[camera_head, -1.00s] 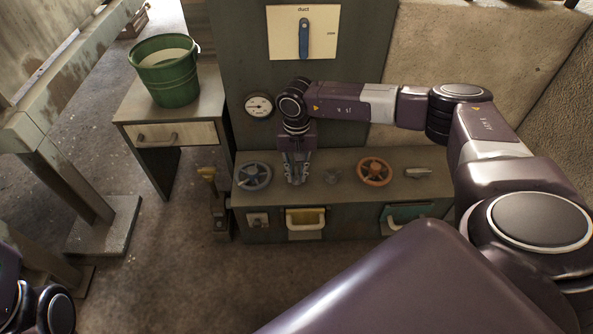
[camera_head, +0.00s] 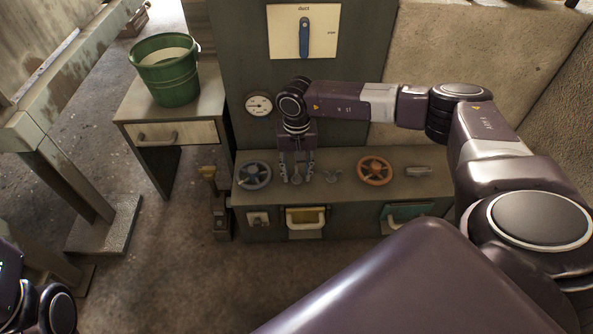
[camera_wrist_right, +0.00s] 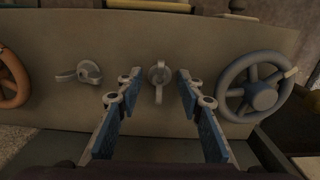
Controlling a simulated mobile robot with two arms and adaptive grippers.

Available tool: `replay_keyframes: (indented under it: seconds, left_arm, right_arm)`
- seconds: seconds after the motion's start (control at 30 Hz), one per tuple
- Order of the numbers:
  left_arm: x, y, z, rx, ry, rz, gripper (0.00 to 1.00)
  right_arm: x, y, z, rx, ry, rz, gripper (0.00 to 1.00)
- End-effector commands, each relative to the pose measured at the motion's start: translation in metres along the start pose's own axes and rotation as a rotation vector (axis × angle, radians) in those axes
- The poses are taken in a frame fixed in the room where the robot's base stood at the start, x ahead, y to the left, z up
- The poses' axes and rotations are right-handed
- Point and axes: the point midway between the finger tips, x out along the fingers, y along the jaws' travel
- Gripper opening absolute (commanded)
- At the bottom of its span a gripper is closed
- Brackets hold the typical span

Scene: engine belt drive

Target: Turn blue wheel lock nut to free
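The blue wheel (camera_head: 254,175) lies at the left of the bench top; it also shows at the right of the wrist view (camera_wrist_right: 255,90). Beside it is its small grey winged lock nut (camera_wrist_right: 158,76), its wings running up and down in the wrist view. In the head view the lock nut (camera_head: 297,178) shows between my fingers. My right gripper (camera_head: 297,172) is open, pointing down over the nut. In the wrist view its two blue fingers (camera_wrist_right: 158,88) stand on either side of the nut, with gaps visible. My left gripper is not visible.
A second winged nut (camera_wrist_right: 78,74) and an orange wheel (camera_head: 375,171) are farther right on the bench in the head view. A grey handle (camera_head: 418,172) lies beyond. Behind are a gauge (camera_head: 259,105) and a lever panel (camera_head: 330,32). A green bucket (camera_head: 168,72) stands on a side table.

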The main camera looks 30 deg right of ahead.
Motion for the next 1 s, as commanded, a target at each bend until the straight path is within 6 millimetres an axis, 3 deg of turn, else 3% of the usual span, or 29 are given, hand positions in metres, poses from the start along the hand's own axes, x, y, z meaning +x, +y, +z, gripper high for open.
replay_keyframes:
  seconds: [0.17, 0.63, 0.8, 1.0]
  left_arm:
    - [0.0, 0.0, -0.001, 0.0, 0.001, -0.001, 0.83]
    - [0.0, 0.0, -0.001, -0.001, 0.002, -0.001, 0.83]
    - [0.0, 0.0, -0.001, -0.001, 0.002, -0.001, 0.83]
    - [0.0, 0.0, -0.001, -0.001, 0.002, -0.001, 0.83]
  right_arm:
    - [-0.016, 0.0, -0.002, 0.001, 0.004, -0.002, 0.34]
    - [-0.105, -0.001, -0.001, -0.001, 0.001, -0.002, 0.34]
    - [-0.118, 0.0, 0.0, 0.0, 0.0, -0.001, 0.34]
    - [-0.12, 0.0, 0.0, 0.0, -0.001, 0.0, 0.34]
